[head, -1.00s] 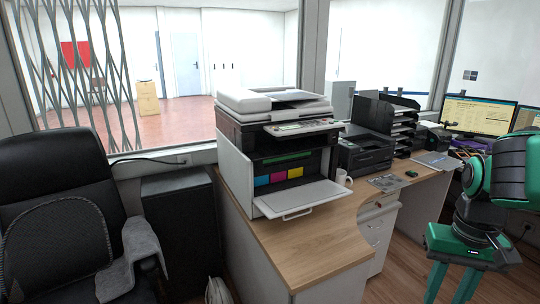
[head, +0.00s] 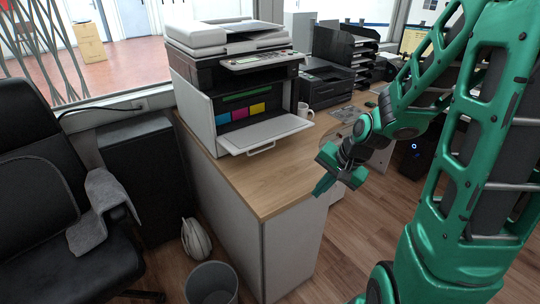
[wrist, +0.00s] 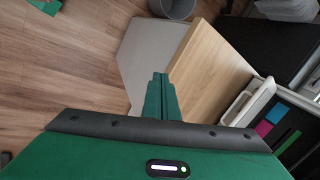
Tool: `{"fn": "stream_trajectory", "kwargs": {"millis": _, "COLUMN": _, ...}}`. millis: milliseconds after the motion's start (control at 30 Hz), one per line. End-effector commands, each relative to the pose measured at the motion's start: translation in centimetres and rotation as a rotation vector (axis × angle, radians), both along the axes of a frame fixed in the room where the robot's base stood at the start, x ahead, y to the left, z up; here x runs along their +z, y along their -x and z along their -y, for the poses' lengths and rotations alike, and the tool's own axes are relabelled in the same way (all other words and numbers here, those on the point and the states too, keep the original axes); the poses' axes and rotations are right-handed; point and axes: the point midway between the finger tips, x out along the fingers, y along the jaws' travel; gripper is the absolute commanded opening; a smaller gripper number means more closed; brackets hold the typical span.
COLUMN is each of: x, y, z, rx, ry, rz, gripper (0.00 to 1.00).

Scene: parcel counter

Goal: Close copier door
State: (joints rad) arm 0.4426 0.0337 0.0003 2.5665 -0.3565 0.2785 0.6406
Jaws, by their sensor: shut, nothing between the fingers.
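The copier (head: 230,80) is a white and dark grey machine on the wooden desk (head: 262,190). Its front door (head: 268,135) is folded down and open, sticking out level over the desk, with a handle at its front edge. Coloured cartridges (head: 238,115) show inside. In the wrist view the door (wrist: 248,102) lies at the right, beside the cartridges (wrist: 264,129). My gripper (head: 322,187) is shut and empty, to the right of the desk's front corner and apart from the door. In the wrist view its fingers (wrist: 160,78) are together, pointing toward the desk edge.
A white mug (head: 305,111) stands right of the copier, near a black printer (head: 326,82) and paper trays (head: 345,50). A bin (head: 212,284) stands on the floor before the desk. A black chair (head: 40,185) is at the left. The desk top before the door is clear.

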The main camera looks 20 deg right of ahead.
Motion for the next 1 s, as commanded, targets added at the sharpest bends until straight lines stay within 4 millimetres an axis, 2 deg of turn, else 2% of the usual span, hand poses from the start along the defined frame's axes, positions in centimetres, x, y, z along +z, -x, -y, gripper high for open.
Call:
{"fn": "stream_trajectory", "kwargs": {"millis": 33, "x": -1.0, "y": -1.2, "z": -0.9, "rx": -0.047, "ry": -0.060, "rz": 0.014, "gripper": 0.00}}
{"fn": "stream_trajectory", "kwargs": {"millis": 200, "x": -2.7, "y": -5.7, "z": -4.1, "rx": -0.237, "ry": -0.290, "rz": 0.082, "gripper": 0.00}}
{"fn": "stream_trajectory", "kwargs": {"millis": 300, "x": -3.2, "y": -8.2, "z": -5.6, "rx": -0.369, "ry": -0.444, "rz": 0.111, "gripper": 0.00}}
{"fn": "stream_trajectory", "kwargs": {"millis": 467, "x": -3.2, "y": -11.9, "z": -7.0, "rx": -0.608, "ry": -0.715, "rz": 0.139, "gripper": 0.00}}
{"fn": "stream_trajectory", "kwargs": {"millis": 567, "x": -2.9, "y": -13.9, "z": -6.9, "rx": -0.776, "ry": -0.893, "rz": 0.146, "gripper": 0.00}}
{"fn": "stream_trajectory", "kwargs": {"millis": 700, "x": -2.6, "y": -16.4, "z": -5.7, "rx": -1.020, "ry": -1.140, "rz": 0.140, "gripper": 0.00}}
{"fn": "stream_trajectory", "kwargs": {"millis": 900, "x": -2.6, "y": -18.3, "z": -3.2, "rx": -1.280, "ry": -1.388, "rz": 0.127, "gripper": 0.00}}
{"fn": "stream_trajectory", "kwargs": {"millis": 1000, "x": -2.7, "y": -18.6, "z": -2.5, "rx": -1.341, "ry": -1.447, "rz": 0.122, "gripper": 0.00}}
